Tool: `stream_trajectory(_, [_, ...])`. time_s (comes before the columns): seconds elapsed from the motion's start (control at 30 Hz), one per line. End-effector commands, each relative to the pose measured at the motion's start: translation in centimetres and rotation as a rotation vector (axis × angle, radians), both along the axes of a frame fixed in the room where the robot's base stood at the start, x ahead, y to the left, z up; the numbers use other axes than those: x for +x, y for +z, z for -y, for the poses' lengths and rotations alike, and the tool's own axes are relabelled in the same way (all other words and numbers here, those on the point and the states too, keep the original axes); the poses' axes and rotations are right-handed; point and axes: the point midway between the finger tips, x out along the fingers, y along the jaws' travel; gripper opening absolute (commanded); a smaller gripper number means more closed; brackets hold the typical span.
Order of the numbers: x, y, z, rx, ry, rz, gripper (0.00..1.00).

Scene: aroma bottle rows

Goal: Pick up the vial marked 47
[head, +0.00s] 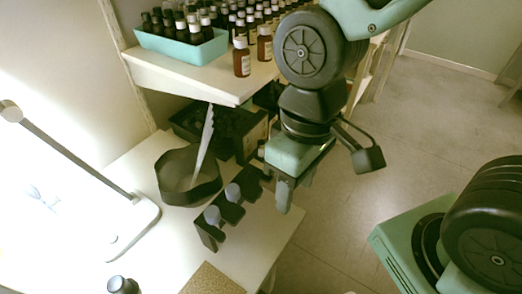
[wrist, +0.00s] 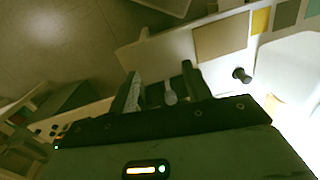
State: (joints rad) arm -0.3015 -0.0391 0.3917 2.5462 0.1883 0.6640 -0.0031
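My gripper (head: 292,190) hangs at the table's right edge, just right of a black rack (head: 232,214). The wrist view shows its two fingers (wrist: 160,88) spread apart, with a gap between them. A small pale rounded thing (wrist: 170,97) shows in that gap, not visibly touched by either finger. The rack holds things with grey rounded tops (head: 212,215). Amber vials with white caps stand on the shelf above, two of them, a front vial (head: 241,57) and a second vial (head: 265,43), at its edge. No number 47 is readable on any label.
A teal tray (head: 180,50) of dark bottles and several more vials stand on the shelf (head: 190,78). A dark round container (head: 172,192), a lamp (head: 75,160), a brown mat (head: 212,280) and a small dark bottle (head: 121,285) are on the table. Open floor lies right.

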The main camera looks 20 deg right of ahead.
Motion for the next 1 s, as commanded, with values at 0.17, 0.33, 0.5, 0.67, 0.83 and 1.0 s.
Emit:
stream_trajectory(0.17, [2.0, -5.6, 1.7, 0.045, -0.317, -0.233, 0.49])
stream_trajectory(0.33, [4.0, -9.9, 3.0, 0.144, -0.645, -0.461, 0.49])
stream_trajectory(0.5, [6.6, -13.5, 4.5, 0.295, -0.968, -0.681, 0.49])
stream_trajectory(0.67, [9.4, -16.0, 6.3, 0.468, -1.238, -0.86, 0.49])
stream_trajectory(0.83, [12.5, -18.2, 9.0, 0.675, -1.487, -1.023, 0.49])
stream_trajectory(1.0, [16.1, -20.6, 13.5, 0.973, -1.748, -1.203, 0.49])
